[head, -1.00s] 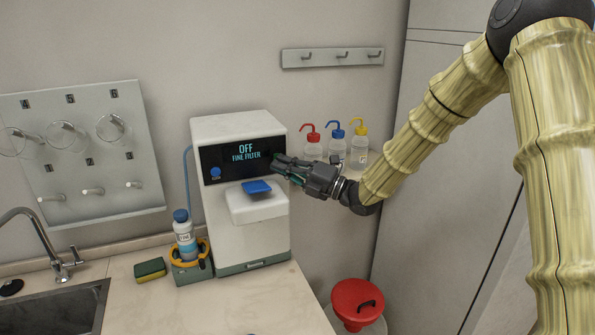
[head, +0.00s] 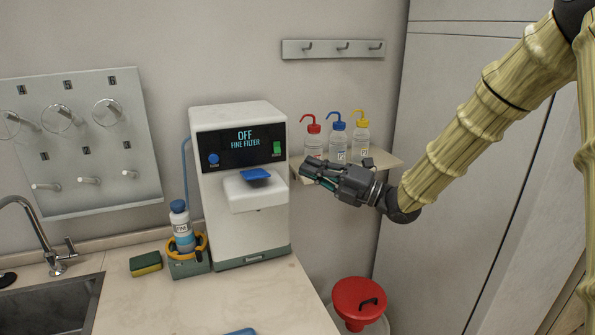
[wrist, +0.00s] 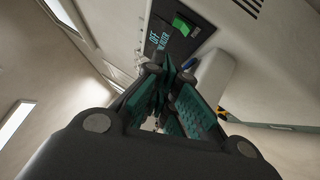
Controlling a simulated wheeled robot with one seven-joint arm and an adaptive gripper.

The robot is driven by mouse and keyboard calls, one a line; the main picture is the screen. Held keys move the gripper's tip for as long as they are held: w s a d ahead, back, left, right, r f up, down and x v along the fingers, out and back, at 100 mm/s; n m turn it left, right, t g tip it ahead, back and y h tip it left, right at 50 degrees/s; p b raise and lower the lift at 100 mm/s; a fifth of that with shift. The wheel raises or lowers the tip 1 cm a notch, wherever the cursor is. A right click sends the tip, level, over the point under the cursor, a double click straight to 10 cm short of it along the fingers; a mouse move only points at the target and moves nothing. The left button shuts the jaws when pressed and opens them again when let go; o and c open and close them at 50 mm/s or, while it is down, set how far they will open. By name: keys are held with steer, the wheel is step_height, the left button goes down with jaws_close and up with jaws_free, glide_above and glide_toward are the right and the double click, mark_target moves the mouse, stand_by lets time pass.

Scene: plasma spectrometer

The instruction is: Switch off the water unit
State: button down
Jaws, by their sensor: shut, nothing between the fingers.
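The white water unit (head: 248,222) stands on the counter against the back wall. Its dark panel (head: 240,154) reads "OFF" and "FINE FILTER". A green switch (head: 277,149) is on the panel's right side, and a blue round knob (head: 213,159) is on its left. A blue paddle (head: 256,175) sits on the outlet below. My gripper (head: 305,166) is shut and empty, just right of the unit and apart from it.
Wash bottles with red, blue and yellow tops (head: 338,140) stand on a small shelf (head: 385,160) behind my gripper. A labelled bottle (head: 181,226) and a sponge (head: 146,263) are left of the unit.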

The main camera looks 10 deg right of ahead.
steer(key=shift+r+b+v, duration=0.15)
steer(key=shift+b+v, duration=0.05)
steer(key=shift+v, duration=0.65)
steer(key=shift+r+b+v, duration=0.15)
steer(key=shift+b+v, duration=0.05)
steer(key=shift+v, duration=0.7)
steer(key=shift+s, duration=0.2)
